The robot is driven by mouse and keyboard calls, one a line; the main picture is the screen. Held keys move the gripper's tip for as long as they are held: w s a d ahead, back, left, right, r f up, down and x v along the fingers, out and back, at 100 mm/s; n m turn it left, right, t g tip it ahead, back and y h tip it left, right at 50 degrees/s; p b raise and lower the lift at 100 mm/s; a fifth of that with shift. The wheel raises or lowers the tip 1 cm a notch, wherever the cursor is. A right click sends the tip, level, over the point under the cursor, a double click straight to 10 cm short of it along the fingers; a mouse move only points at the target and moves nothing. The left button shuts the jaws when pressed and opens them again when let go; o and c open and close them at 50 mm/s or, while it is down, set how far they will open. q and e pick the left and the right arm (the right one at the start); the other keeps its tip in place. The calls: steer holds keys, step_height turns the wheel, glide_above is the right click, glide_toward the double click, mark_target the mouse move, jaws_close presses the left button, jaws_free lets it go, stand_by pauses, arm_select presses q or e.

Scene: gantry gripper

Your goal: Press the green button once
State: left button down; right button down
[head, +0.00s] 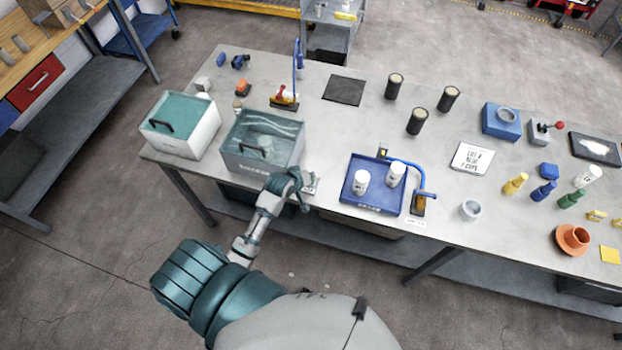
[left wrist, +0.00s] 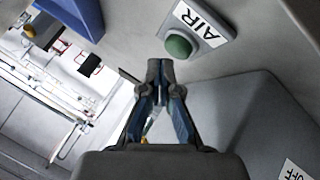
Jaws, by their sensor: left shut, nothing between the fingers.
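The green button (left wrist: 179,46) is a round dome in the left wrist view, on a grey base beside a white label reading AIR (left wrist: 198,22). In the head view the button is hidden behind my left gripper; only a bit of its light base shows at the table's front edge. My left gripper (head: 301,183) is over that edge, between the grey bin and the blue tray. In the left wrist view its fingertips (left wrist: 160,68) are shut and empty, just below the button in the picture. I cannot tell whether they touch it. My right gripper is not in view.
The grey bin with a clear lid (head: 233,161) stands close left of my gripper. The blue tray (head: 374,203) with two white cups stands to the right. A white bin (head: 203,133) is further left. Bare tabletop (head: 320,135) lies behind the gripper.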

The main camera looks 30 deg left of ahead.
arm_select(q)
steer(key=shift+r, duration=0.15)
steer(key=shift+r, duration=2.5)
